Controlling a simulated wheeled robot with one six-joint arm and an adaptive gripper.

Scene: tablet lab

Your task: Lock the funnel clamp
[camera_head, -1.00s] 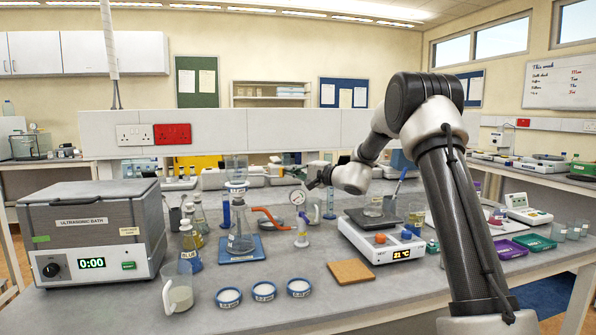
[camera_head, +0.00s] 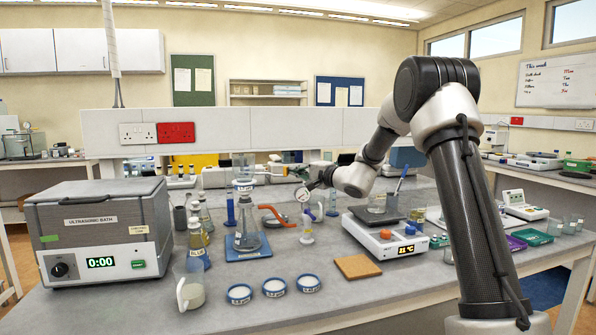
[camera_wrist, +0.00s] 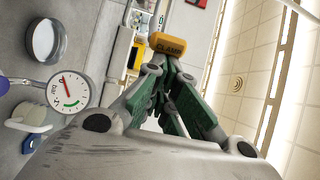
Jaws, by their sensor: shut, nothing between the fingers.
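The glass funnel (camera_head: 243,165) stands on top of a conical flask (camera_head: 247,240) on a blue mat, left of my gripper in the head view. In the wrist view, a yellow-orange block labelled CLAMP (camera_wrist: 167,43) shows just beyond my fingertips. I cannot tell whether they touch it. My gripper (camera_wrist: 166,72) has green fingers closed together with nothing held between them. In the head view my gripper (camera_head: 305,181) is small, to the right of the funnel and near the pressure gauge. The clamp's joint with the funnel is not clear.
The round pressure gauge (camera_wrist: 70,88) is close by my gripper on the left in the wrist view. An orange-red hose (camera_head: 273,213) runs right of the flask. The hotplate (camera_head: 385,235) stands under my arm. Blue-rimmed dishes (camera_head: 274,287) and an ultrasonic bath (camera_head: 100,235) are nearer and left.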

